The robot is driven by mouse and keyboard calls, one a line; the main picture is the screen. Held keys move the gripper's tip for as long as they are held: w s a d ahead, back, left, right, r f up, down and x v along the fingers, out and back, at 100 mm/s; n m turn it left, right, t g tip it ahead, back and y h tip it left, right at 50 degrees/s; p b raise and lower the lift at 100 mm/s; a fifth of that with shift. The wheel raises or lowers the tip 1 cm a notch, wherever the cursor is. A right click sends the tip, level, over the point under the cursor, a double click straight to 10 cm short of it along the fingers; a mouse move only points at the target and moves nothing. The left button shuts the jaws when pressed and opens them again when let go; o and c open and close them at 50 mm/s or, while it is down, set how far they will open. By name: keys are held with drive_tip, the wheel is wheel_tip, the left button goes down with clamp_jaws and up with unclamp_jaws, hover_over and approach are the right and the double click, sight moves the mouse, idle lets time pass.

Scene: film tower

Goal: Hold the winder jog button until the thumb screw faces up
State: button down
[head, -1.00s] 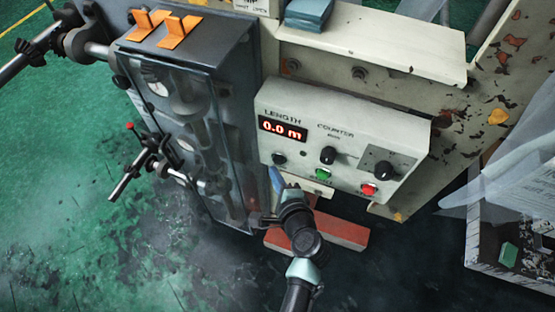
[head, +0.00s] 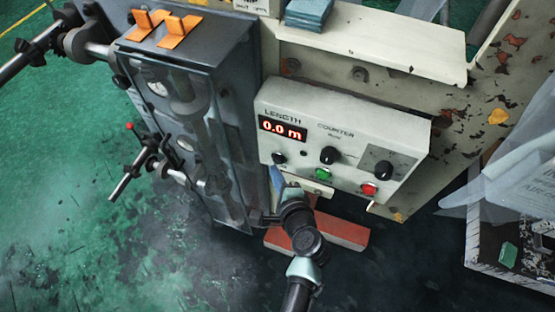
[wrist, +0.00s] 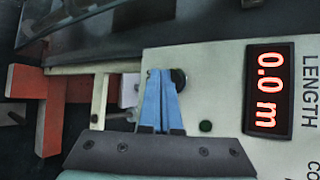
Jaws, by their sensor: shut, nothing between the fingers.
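The white control panel (head: 340,145) has a black round button (head: 279,158) at its lower left. This button also shows in the wrist view (wrist: 180,78), partly hidden behind my blue fingertips. My gripper (head: 276,177) is shut and empty, with its fingertips just below the button in the head view. In the wrist view my gripper (wrist: 159,76) overlaps the button's edge; I cannot tell whether it touches it. No label marks this as the jog button. I cannot make out the thumb screw for certain.
The panel shows a red 0.0 m display (head: 282,129), a black knob (head: 328,155), a green button (head: 323,174) and a red button (head: 369,189). A grey machine cabinet (head: 190,120) stands close on the left. A red bar (head: 340,232) lies below the panel.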

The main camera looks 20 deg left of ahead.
drive_tip(key=shift+w, duration=0.35)
drive_tip(key=shift+w, duration=0.55)
idle(2.3)
drive_tip(key=shift+s, duration=0.15)
idle(0.3)
drive_tip(key=shift+s, duration=0.85)
drive_tip(key=shift+s, duration=0.1)
drive_tip(key=s+p, duration=0.1)
drive_tip(key=s, duration=0.3)
drive_tip(key=shift+s+a, duration=0.1)
drive_tip(key=shift+s, duration=0.3)
